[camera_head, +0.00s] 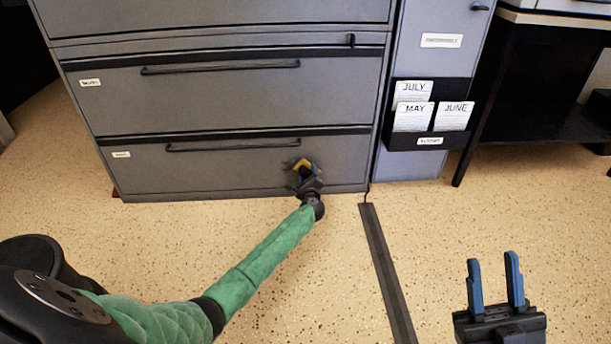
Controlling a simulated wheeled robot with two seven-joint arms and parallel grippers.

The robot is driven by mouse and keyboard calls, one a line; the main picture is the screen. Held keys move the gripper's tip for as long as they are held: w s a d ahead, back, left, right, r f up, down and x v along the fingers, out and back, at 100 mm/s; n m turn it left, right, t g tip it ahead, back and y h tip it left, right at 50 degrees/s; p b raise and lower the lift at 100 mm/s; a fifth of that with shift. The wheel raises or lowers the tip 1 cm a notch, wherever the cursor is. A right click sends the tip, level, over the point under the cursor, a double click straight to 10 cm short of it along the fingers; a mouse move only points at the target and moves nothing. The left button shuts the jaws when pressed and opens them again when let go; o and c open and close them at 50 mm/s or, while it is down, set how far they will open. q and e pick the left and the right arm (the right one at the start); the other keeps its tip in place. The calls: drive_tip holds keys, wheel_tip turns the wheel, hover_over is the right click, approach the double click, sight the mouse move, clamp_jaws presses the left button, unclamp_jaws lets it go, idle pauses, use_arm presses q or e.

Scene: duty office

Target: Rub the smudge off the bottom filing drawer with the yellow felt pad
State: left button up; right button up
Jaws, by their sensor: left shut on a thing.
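The bottom filing drawer (200,170) is the lowest grey drawer of the wide cabinet, shut, with a dark bar handle. My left gripper (305,172) is at the right part of its front, below the handle's right end. It is shut on the yellow felt pad (302,163), which is at or very near the drawer face. A faint dark patch shows beside the pad; I cannot tell smudge from shadow, and the gripper hides part of this area. My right gripper (493,260) is open and empty over the floor at the lower right.
A black wall holder (402,137) with MAY, JUNE and JULY cards hangs on the grey locker (440,65) at right. A dark floor strip (385,270) runs toward the cabinet. A black table (545,90) stands at far right. The speckled floor is otherwise clear.

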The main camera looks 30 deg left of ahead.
sight(299, 166)
use_arm(q)
drive_tip(key=shift+a, duration=0.2)
drive_tip(key=shift+s+a+r, duration=0.15)
drive_tip(key=shift+s+a, duration=0.3)
drive_tip(key=shift+a, duration=0.2)
drive_tip(key=shift+s+a+p, duration=0.4)
drive_tip(key=shift+s+a, duration=0.3)
drive_tip(key=shift+a, duration=0.25)
drive_tip(key=shift+s+a+p, duration=0.35)
drive_tip(key=shift+s+a, duration=0.3)
drive_tip(key=shift+a, duration=0.3)
drive_tip(key=shift+s+a, duration=0.5)
drive_tip(key=shift+a, duration=0.4)
drive_tip(key=shift+s+a, duration=0.45)
drive_tip(key=shift+a, duration=0.45)
drive_tip(key=shift+s+r+p, duration=0.1)
drive_tip(key=shift+r+p, duration=1.05)
drive_tip(key=shift+p, duration=0.1)
drive_tip(key=shift+w+d+f, duration=0.1)
drive_tip(key=shift+w+d, duration=0.5)
drive_tip(key=shift+d, duration=0.35)
drive_tip(key=shift+w+d, duration=0.45)
drive_tip(key=shift+d, duration=0.1)
drive_tip(key=shift+w+d+b, duration=0.2)
drive_tip(key=shift+w+d, duration=0.25)
drive_tip(key=shift+d, duration=0.35)
drive_tip(key=shift+w+d+b, duration=0.2)
drive_tip(key=shift+w+d, duration=0.25)
drive_tip(key=shift+d, duration=0.35)
